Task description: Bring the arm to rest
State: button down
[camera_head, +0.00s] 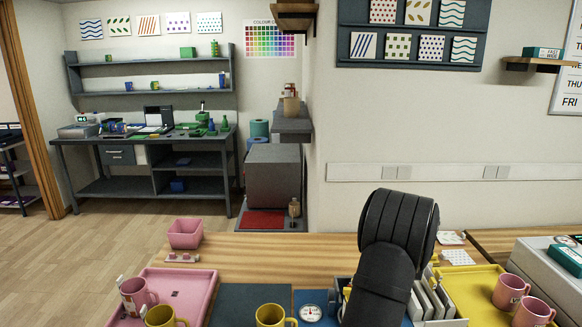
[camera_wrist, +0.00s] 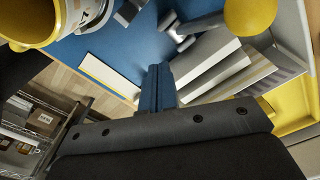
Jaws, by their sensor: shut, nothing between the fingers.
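My arm (camera_head: 392,245) rises black at the right of centre in the head view and hides part of the bench behind it; the gripper itself does not show there. In the wrist view my gripper (camera_wrist: 161,75) has its blue fingers together with nothing between them. The fingers are over a blue surface (camera_wrist: 125,50), beside grey slanted plates (camera_wrist: 210,70). A yellow mug (camera_wrist: 28,22) is at the upper left of the wrist view, apart from the fingers.
A pink tray (camera_head: 203,283) with a pink mug (camera_head: 133,292) stands at the left. Another yellow mug (camera_head: 270,316) is at the front. A yellow tray (camera_head: 465,285) and pink mugs (camera_head: 508,290) are at the right. A pink bowl (camera_head: 185,233) sits on the wooden bench (camera_head: 280,250), with clear wood beside it.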

jog(key=s+r, duration=0.1)
jog(key=s, duration=0.5)
jog(key=shift+s+r, duration=0.2)
jog(key=shift+r, duration=0.05)
jog(key=shift+f, duration=0.1)
jog(key=w, duration=0.6)
jog(key=w+f, duration=0.1)
jog(key=w, duration=0.3)
jog(key=shift+w, duration=0.1)
notch_tip(320, 180, up, 6)
jog(key=shift+s, duration=0.3)
jog(key=shift+r, duration=0.1)
dwell(0.8)
